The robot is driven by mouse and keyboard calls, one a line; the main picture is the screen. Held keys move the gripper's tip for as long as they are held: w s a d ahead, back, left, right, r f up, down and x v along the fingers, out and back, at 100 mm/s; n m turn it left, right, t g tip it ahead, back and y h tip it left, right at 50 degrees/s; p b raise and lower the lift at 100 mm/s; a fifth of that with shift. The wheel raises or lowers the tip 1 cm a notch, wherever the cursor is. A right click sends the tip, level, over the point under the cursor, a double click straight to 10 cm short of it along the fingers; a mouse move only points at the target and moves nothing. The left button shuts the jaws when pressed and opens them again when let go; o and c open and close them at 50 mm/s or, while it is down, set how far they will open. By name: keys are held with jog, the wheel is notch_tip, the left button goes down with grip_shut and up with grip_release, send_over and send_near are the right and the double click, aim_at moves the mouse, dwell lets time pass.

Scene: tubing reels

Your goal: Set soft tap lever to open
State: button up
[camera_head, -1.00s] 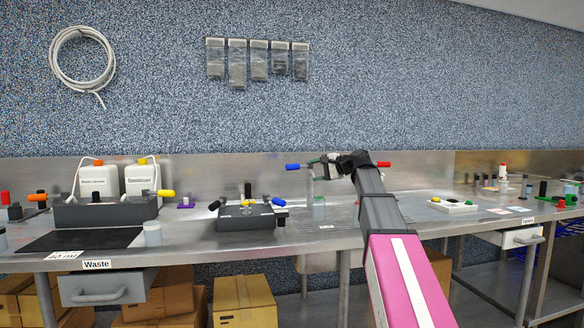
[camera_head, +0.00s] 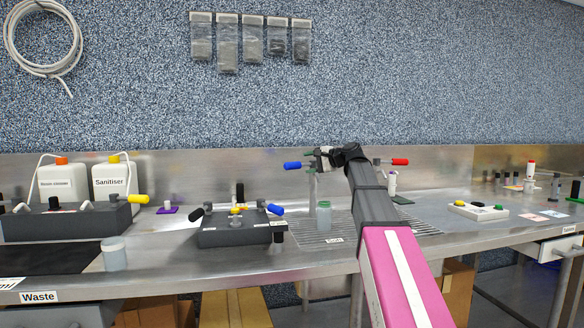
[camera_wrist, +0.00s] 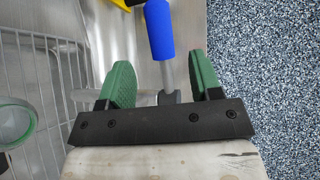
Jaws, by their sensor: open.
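A blue-handled lever (camera_head: 293,165) sticks out to the left at the tap above the drainer at the back of the bench. My gripper (camera_head: 318,156) is beside its right end. In the wrist view the blue handle (camera_wrist: 160,30) and its grey stem lie between and beyond the two green fingers of my open gripper (camera_wrist: 162,72). I cannot tell whether the fingers touch the stem. A red-handled lever (camera_head: 400,161) sticks out to the right, beyond my arm. No label naming the soft tap is readable; my arm hides part of the tap.
A green-rimmed clear jar (camera_head: 324,216) stands on the drainer grid (camera_head: 340,225) below the tap. A dark block with small levers (camera_head: 232,230) sits to the left. A white box with buttons (camera_head: 477,211) stands to the right. The speckled wall (camera_wrist: 270,90) is close to the gripper.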

aim_at(296, 165)
jog(key=x, duration=0.8)
jog(key=shift+w+a+f, duration=0.1)
jog(key=shift+a, duration=0.1)
grip_shut()
